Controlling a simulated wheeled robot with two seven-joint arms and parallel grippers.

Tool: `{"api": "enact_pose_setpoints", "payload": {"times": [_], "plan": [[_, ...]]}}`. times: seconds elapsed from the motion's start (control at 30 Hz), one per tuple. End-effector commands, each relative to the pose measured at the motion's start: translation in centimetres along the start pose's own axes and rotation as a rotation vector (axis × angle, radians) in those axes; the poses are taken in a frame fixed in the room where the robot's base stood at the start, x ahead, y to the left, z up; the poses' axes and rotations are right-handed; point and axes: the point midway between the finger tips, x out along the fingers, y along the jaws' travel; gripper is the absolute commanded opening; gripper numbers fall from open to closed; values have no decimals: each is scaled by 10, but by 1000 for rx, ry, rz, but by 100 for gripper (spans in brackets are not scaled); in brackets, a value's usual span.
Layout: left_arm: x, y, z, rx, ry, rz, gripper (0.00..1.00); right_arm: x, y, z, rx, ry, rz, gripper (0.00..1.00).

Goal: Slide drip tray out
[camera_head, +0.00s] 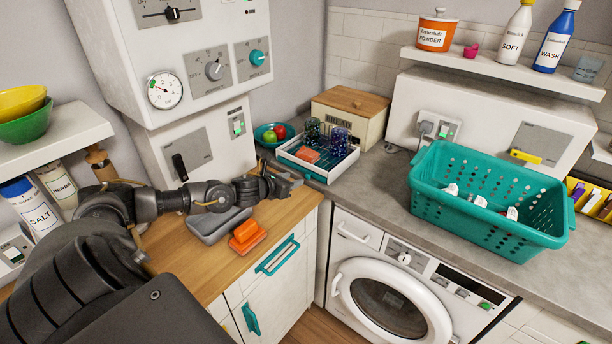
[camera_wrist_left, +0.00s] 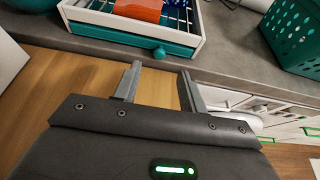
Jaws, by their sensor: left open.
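A white dish rack (camera_head: 345,168) stands in the counter corner, holding two dark patterned glasses and an orange item. A teal drip tray (camera_head: 300,164) sits in the rack's base, its front along the lower left side. In the left wrist view, the drip tray (camera_wrist_left: 110,38) shows a round teal knob (camera_wrist_left: 159,52) and sits inside the rack's white frame. My left gripper (camera_head: 296,178) is open and empty just in front of the tray. In the left wrist view its fingertips (camera_wrist_left: 160,70) are spread on either side of the knob's line, short of it. My right gripper is out of view.
A teal bowl with fruit (camera_head: 268,134) stands left of the rack, and a bread box (camera_head: 350,112) behind it. A teal laundry basket (camera_head: 480,218) stands to the right.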

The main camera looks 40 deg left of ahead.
Motion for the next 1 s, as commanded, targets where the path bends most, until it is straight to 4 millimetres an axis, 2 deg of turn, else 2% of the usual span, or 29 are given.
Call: {"api": "enact_pose_setpoints", "payload": {"times": [0.3, 0.5, 0.7, 0.97, 1.0], "plan": [[58, -1, 3, -5, -1, 0, 42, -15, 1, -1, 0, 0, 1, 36], [80, -1, 1, -3, 0, 0, 42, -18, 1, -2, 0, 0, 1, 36], [89, -1, 0, -2, 2, -1, 42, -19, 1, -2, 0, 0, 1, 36], [90, -1, 0, -1, 1, -1, 42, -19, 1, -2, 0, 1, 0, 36], [90, -1, 0, -1, 1, -1, 37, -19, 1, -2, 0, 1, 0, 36]]}}
